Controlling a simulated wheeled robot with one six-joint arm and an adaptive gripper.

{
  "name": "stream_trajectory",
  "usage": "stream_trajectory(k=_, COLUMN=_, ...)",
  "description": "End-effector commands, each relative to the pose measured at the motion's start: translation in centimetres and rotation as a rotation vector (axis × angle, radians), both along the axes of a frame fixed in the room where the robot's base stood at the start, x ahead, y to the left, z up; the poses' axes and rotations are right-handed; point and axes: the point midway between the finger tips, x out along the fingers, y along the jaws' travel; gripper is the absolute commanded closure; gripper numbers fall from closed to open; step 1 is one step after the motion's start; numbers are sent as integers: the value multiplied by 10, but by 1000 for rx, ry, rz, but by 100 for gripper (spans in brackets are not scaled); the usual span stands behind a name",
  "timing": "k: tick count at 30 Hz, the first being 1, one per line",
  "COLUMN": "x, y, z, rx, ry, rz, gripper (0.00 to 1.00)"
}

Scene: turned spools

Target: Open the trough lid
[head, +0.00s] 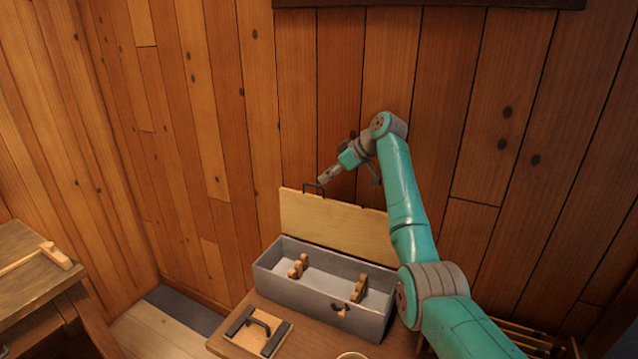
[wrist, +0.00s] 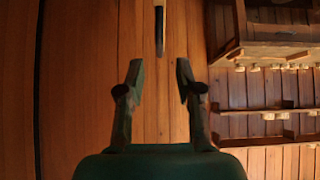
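The grey trough (head: 325,298) stands on a small table with its top open. Its pale wooden lid (head: 335,222) stands raised along the back edge, leaning near the plank wall. A dark loop handle (head: 314,188) sits on the lid's top edge. My gripper (head: 324,179) is just above this handle; I cannot tell from the head view whether they touch. In the wrist view my gripper (wrist: 159,70) has its fingers apart, with nothing between them. A dark-ended bar (wrist: 159,30) lies beyond the fingertips; I cannot tell what it is.
Wooden spool holders (head: 298,267) stand inside the trough. A wooden panel with a black handle (head: 257,332) lies on the table (head: 228,344) in front, near a round rim (head: 352,356) at the bottom edge. A bench (head: 30,270) with a wooden mallet (head: 54,256) is at left.

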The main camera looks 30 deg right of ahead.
Motion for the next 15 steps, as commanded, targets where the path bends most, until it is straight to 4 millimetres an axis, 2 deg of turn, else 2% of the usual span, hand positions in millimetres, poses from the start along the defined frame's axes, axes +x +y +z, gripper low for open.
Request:
stream_trajectory(k=6, x=-20, y=-15, z=25, rx=-1, ry=-2, rz=-1, gripper=65)
stream_trajectory(k=15, x=-28, y=-20, z=35, rx=0, ry=0, rz=0, gripper=65)
